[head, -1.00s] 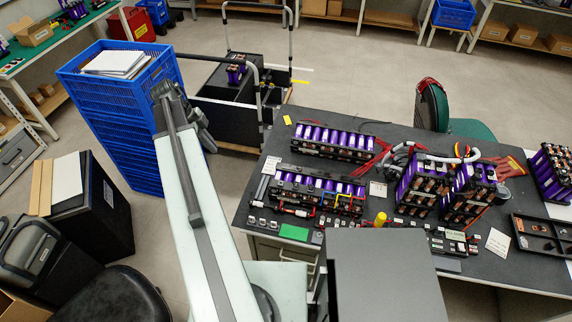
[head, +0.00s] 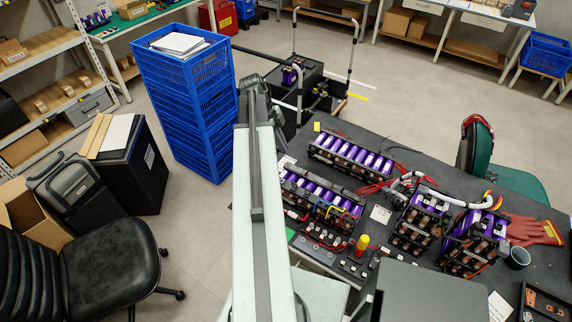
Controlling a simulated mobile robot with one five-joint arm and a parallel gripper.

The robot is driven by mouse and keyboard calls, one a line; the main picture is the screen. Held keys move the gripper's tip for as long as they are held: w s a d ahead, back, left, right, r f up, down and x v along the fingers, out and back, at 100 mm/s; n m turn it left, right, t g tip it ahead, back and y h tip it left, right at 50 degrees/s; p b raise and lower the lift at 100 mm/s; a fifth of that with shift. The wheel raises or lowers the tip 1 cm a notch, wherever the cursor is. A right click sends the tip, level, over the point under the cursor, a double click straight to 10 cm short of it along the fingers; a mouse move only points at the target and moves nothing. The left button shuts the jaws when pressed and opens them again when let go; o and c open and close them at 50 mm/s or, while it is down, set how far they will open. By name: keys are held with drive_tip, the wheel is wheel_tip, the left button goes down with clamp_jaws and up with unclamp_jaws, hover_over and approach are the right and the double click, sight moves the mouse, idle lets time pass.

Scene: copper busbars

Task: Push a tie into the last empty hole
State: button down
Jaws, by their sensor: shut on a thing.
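My arm (head: 258,210) reaches up the middle of the picture, and its far end (head: 258,100) is near the blue crates. My gripper cannot be made out; it is hidden or out of the frame. Battery packs with purple cells stand on the dark bench: one at the back (head: 350,158), one in front of it (head: 322,192) with red and yellow wires and partly behind my arm, and two upright modules (head: 418,225) (head: 474,240) at the right. No tie or empty hole can be told at this size.
A stack of blue crates (head: 190,110) stands left of my arm. A black cart (head: 305,85) is behind the bench. A black chair (head: 85,265) is at lower left and a green chair (head: 515,180) at right. Red gloves (head: 532,230) lie on the bench. Open floor lies between the crates and black chair.

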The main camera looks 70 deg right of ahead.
drive_tip(key=shift+w+a, duration=0.1)
drive_tip(key=shift+w, duration=0.15)
drive_tip(key=f+n+b, duration=0.2)
drive_tip(key=f+b, duration=0.3)
drive_tip(key=f+n+h+b, duration=0.1)
drive_tip(key=f+b, duration=0.4)
drive_tip(key=f+n+h+b, duration=0.1)
drive_tip(key=f+n+b, duration=0.1)
drive_tip(key=f+b, duration=0.4)
drive_tip(key=shift+w+a+n+t, duration=0.2)
drive_tip(key=shift+n+t, duration=0.1)
drive_tip(key=shift+t, duration=0.1)
drive_tip(key=shift+f+b, duration=0.55)
idle(1.4)
drive_tip(key=c, duration=1.5)
unclamp_jaws()
